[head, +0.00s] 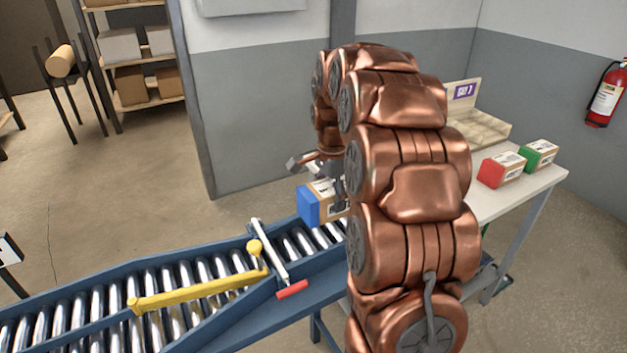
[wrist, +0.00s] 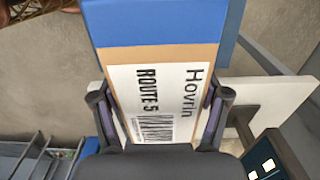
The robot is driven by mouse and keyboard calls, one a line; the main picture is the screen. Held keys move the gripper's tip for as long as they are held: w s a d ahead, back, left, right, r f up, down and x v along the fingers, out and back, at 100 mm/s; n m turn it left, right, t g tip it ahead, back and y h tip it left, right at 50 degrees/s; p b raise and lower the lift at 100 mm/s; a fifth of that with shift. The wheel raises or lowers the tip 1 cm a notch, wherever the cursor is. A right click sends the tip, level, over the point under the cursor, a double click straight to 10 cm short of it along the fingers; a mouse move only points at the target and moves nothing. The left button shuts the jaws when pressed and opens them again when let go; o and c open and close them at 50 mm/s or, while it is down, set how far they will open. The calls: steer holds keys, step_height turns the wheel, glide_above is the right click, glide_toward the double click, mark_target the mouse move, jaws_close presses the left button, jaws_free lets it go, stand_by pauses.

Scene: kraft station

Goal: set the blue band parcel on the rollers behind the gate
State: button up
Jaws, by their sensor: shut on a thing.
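The blue band parcel (head: 313,205) is a brown box with a blue end and a white label. In the wrist view the parcel (wrist: 165,75) fills the middle, its label reading "Hovrin" and "ROUTE 5". My gripper (wrist: 161,98) is shut on its sides. In the head view the parcel appears over the right end of the rollers (head: 310,241); whether it touches them I cannot tell. My arm hides its right side. A white bar with a red end (head: 270,256) crosses the conveyor. A yellow arm (head: 200,291) lies slanted over the rollers left of it.
A white table (head: 520,192) at right holds a red-banded parcel (head: 500,169), a green-banded parcel (head: 540,154) and a wooden tray with a purple sign (head: 480,128). Shelves with boxes (head: 130,85) stand back left. The rollers left of the white bar carry no parcels.

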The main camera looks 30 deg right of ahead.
mark_target(331, 184)
steer(key=shift+w, duration=0.3)
steer(key=shift+d+f+b, duration=0.2)
steer(key=shift+f+b, duration=0.2)
steer(key=shift+f, duration=2.9)
steer(key=o, duration=1.5)
steer(key=shift+c, duration=0.2)
step_height(331, 184, up, 12)
